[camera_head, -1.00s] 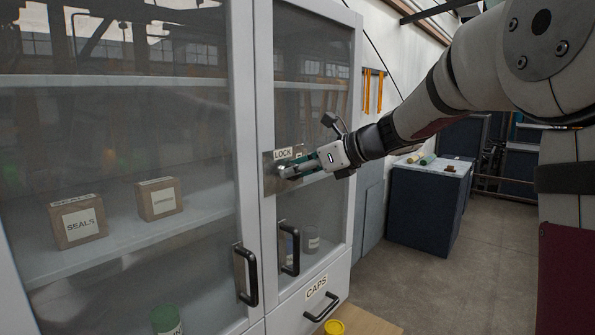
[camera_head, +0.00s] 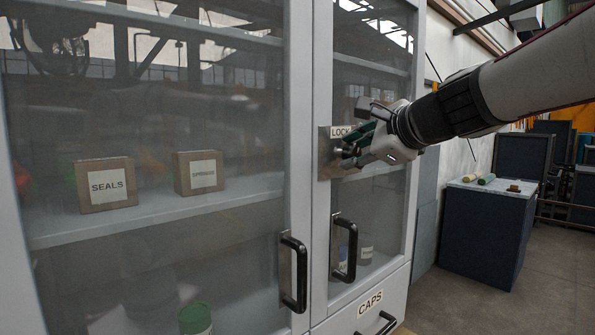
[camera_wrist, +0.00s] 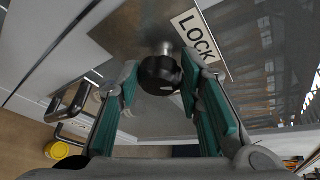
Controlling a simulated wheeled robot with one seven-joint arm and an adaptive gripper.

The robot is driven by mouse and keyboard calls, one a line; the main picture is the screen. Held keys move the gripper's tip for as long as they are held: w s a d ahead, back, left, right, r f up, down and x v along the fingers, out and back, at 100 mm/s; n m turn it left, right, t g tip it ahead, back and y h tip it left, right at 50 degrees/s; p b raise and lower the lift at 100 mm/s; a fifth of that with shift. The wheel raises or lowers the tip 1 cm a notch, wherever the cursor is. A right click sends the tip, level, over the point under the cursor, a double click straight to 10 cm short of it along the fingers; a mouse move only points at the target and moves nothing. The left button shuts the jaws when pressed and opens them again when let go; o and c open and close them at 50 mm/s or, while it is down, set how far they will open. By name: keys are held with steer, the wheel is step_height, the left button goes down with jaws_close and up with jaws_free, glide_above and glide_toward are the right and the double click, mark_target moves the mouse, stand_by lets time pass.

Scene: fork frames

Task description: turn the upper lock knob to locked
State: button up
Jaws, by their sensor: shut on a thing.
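The dark round lock knob (camera_wrist: 159,75) stands out on a short metal stem from a metal plate (camera_head: 326,168) on the narrow right door of the cabinet. A white label (camera_head: 341,132) reading LOCK is fixed to the plate above it. My gripper (camera_head: 350,150) is shut on the knob, with a green-padded finger at either side in the wrist view. In the head view the fingers mostly hide the knob. I cannot tell from any mark whether it stands at locked.
Black door handles (camera_head: 294,273) (camera_head: 346,248) stick out below the lock. A drawer marked CAPS (camera_head: 370,303) lies under the right door. A yellow container (camera_wrist: 60,150) shows low in the wrist view. A dark cabinet (camera_head: 487,232) stands at the right, with open floor before it.

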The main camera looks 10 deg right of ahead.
steer(key=n+b, duration=0.1)
steer(key=b, duration=0.1)
steer(key=n+t+b, duration=0.1)
steer(key=b, duration=0.1)
steer(key=shift+a+f+h+b, duration=0.15)
steer(key=shift+f+h+b, duration=0.15)
steer(key=shift+f+h, duration=0.1)
steer(key=shift+r+n+t+b, duration=0.25)
steer(key=shift+n+b, duration=0.35)
steer(key=shift+b, duration=0.6)
steer(key=shift+s+t, duration=0.1)
steer(key=shift+t, duration=0.15)
steer(key=o, duration=1.2)
steer(key=shift+c, duration=0.2)
steer(key=v, duration=1.2)
steer(key=shift+a, duration=0.1)
